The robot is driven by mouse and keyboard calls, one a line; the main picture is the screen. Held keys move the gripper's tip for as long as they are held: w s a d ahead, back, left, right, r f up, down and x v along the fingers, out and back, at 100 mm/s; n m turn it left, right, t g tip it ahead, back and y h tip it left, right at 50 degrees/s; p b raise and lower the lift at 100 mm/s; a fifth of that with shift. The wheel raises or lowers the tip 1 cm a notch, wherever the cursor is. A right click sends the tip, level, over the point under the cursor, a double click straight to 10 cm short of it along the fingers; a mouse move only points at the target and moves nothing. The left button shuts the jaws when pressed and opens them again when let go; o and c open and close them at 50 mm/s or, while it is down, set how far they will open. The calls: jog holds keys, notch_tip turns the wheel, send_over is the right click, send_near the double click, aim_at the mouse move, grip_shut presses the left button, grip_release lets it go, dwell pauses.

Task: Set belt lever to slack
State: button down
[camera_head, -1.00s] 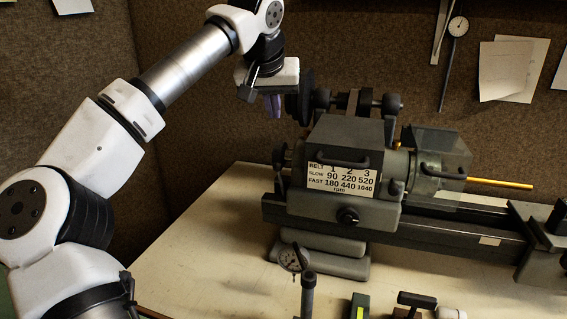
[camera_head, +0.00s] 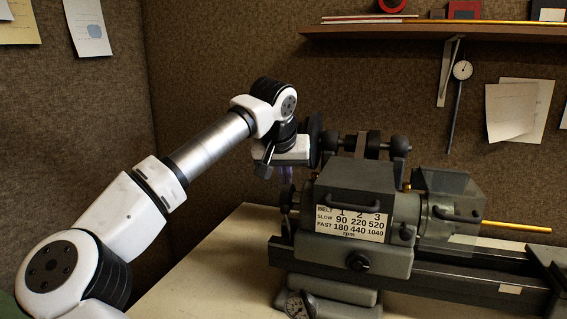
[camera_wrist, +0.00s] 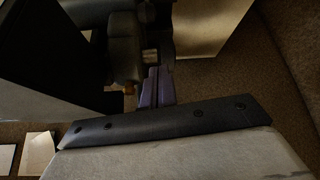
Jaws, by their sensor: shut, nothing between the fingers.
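The grey lathe (camera_head: 345,255) has a headstock with a belt speed plate (camera_head: 350,222) on its front and a countershaft with pulleys (camera_head: 365,143) behind. I cannot pick out the belt lever for certain in either view. My gripper (camera_head: 283,173) hangs fingers down just left of the headstock, near the dark pulley. In the wrist view its purple fingers (camera_wrist: 157,86) are together and empty. A dark rounded part with a brownish end (camera_wrist: 126,66) shows beside the fingertips; I cannot tell whether they touch.
A wooden shelf (camera_head: 450,32) runs along the back wall at upper right. The pale bench top (camera_head: 225,262) is clear at left.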

jog(key=x, duration=0.4)
jog(key=shift+p, duration=0.35)
jog(key=s, duration=0.2)
jog(key=s+f, duration=0.1)
jog(key=shift+s+a+p, duration=0.15)
jog(key=shift+s+p, duration=0.25)
jog(key=shift+s, duration=0.1)
